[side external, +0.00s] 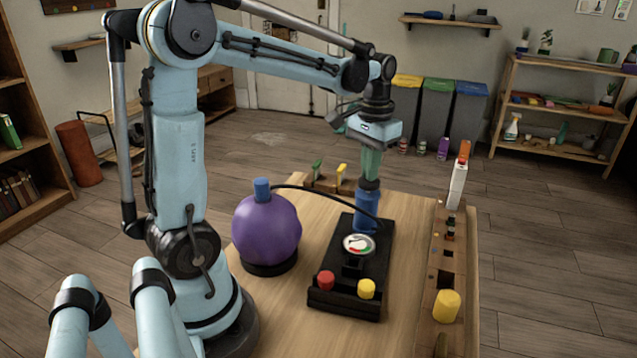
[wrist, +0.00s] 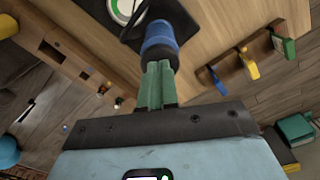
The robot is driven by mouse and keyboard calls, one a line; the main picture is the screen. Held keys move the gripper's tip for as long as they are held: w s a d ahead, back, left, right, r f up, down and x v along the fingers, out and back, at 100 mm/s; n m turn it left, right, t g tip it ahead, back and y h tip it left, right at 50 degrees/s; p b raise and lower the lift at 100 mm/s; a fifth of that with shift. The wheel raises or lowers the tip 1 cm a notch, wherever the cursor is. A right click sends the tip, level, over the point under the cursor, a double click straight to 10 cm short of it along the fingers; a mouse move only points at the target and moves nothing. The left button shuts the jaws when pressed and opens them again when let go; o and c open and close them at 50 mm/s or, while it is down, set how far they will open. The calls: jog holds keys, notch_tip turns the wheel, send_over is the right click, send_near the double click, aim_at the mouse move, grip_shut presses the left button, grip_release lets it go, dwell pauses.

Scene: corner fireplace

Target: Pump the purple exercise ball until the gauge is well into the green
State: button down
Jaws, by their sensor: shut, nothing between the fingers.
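The purple exercise ball (side external: 266,232) sits in a dark ring on the wooden table, with a blue cap (side external: 262,190) on top. A black hose runs from the cap area to the black pump unit (side external: 340,268). A round gauge (side external: 358,244) with red and green zones is on the unit; its needle is too small to read. It is partly cut off in the wrist view (wrist: 124,8). A blue cylinder (side external: 366,212) stands upright at the unit's back. My gripper (side external: 370,176) is shut, its green fingers (wrist: 157,82) directly above the cylinder's dark top, seemingly touching it.
Red (side external: 326,280) and yellow (side external: 367,289) knobs are at the unit's front. A wooden rack (side external: 449,280) with a yellow cylinder (side external: 446,306) lines the right edge. A small holder (side external: 330,187) stands at the back. Table space before the ball is clear.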

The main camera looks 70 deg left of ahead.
jog(key=shift+f, duration=0.3)
jog(key=shift+r, duration=3.25)
jog(key=shift+f, duration=0.15)
jog(key=shift+f, duration=3.15)
jog(key=shift+r, duration=3.3)
jog(key=shift+f, duration=0.15)
jog(key=shift+f, duration=3.15)
jog(key=shift+r, duration=3.3)
